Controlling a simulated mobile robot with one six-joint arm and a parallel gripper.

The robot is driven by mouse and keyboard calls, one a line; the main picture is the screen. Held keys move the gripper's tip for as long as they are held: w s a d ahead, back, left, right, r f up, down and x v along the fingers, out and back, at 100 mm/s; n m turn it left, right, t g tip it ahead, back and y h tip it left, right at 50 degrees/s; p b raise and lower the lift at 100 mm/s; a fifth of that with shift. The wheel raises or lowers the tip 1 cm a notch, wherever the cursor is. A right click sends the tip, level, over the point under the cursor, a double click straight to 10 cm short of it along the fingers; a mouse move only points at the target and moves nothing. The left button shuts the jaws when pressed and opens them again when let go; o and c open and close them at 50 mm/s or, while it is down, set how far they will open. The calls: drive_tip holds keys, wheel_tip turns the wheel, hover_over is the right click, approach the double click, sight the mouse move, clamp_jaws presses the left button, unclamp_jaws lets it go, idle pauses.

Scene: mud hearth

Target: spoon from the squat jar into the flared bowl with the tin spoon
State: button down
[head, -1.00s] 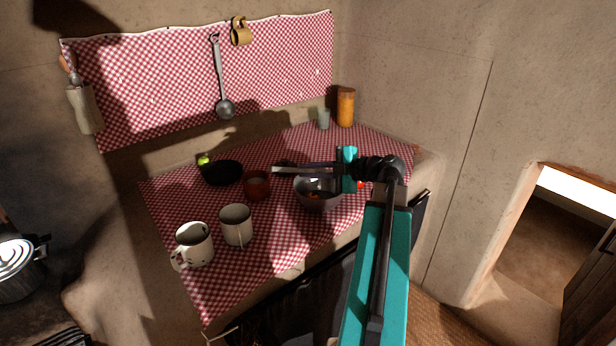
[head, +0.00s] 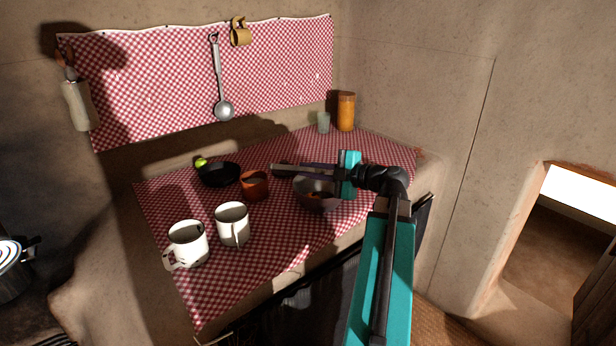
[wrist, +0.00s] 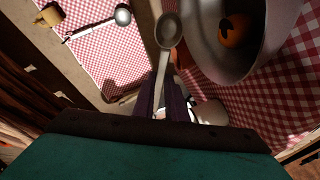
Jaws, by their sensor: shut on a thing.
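My gripper (wrist: 165,105) is shut on the handle of the tin spoon (wrist: 167,30). In the wrist view the spoon's bowl points away from the fingers and looks empty. In the head view my gripper (head: 310,168) reaches left above a grey metal bowl (head: 317,204), which looks like the flared bowl. This bowl also shows in the wrist view (wrist: 202,45), with a round orange thing in it. A reddish-brown pot (head: 255,188), perhaps the squat jar, stands just left of the bowl. Its contents are hidden. The spoon tip is apart from both, as far as I can tell.
Two white enamel mugs (head: 187,247) (head: 233,228) stand at the front left. A black pan (head: 218,175) and a green fruit (head: 201,162) are behind the pot. An amber jar (head: 345,111) and small glass (head: 323,122) stand at the back. A ladle (head: 223,108) hangs on the wall.

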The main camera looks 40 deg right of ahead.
drive_tip(key=shift+s+a+f+t+h+b, duration=0.15)
drive_tip(key=shift+t+b, duration=0.25)
drive_tip(key=shift+b, duration=1.1)
drive_tip(key=shift+f+t+h+b, duration=0.1)
drive_tip(key=shift+t+h+b, duration=0.25)
drive_tip(key=shift+b, duration=1.15)
drive_tip(key=shift+r, duration=0.1)
wheel_tip(320, 180, up, 5)
drive_tip(key=shift+s, duration=0.1)
idle(0.5)
